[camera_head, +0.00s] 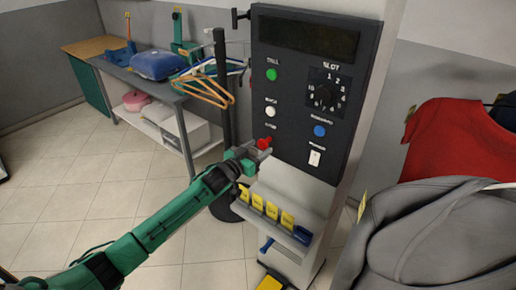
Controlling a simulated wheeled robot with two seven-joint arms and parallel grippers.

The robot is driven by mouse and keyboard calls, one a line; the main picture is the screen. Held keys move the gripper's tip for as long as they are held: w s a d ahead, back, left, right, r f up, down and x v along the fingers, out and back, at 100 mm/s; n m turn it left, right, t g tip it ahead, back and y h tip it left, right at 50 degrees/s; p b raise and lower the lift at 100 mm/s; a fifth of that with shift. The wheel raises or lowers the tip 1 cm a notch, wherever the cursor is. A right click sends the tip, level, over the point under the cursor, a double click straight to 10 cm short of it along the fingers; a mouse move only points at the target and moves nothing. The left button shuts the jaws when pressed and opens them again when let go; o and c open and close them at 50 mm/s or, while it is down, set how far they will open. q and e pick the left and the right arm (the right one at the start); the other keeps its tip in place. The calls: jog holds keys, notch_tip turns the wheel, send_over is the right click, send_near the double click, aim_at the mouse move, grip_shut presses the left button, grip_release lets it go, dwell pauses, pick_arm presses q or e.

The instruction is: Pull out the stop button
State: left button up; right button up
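The red stop button (265,142) is at the lower left of the dark control panel (290,98), below the white button. My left gripper (259,153) reaches up from the lower left, and its grey fingertips are right at the red button. The button's red head shows just above the fingers. I cannot tell whether the fingers touch it or are closed on it. The fingers hide the panel around the button's base. My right gripper is not in view.
The panel also has a green button (272,74), a white button (271,111), a dial (326,93), a blue button (319,131) and a white switch (315,158). Yellow tags (271,210) stand below. Clothes (425,230) hang at right; a table (150,87) stands at left.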

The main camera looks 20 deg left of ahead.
pick_arm(q)
jog(key=shift+s, duration=0.1)
jog(key=b+v, duration=0.3)
jog(key=v, duration=1)
jog(key=shift+s, duration=0.35)
jog(key=shift+a+r, duration=0.1)
jog(key=shift+a, duration=0.05)
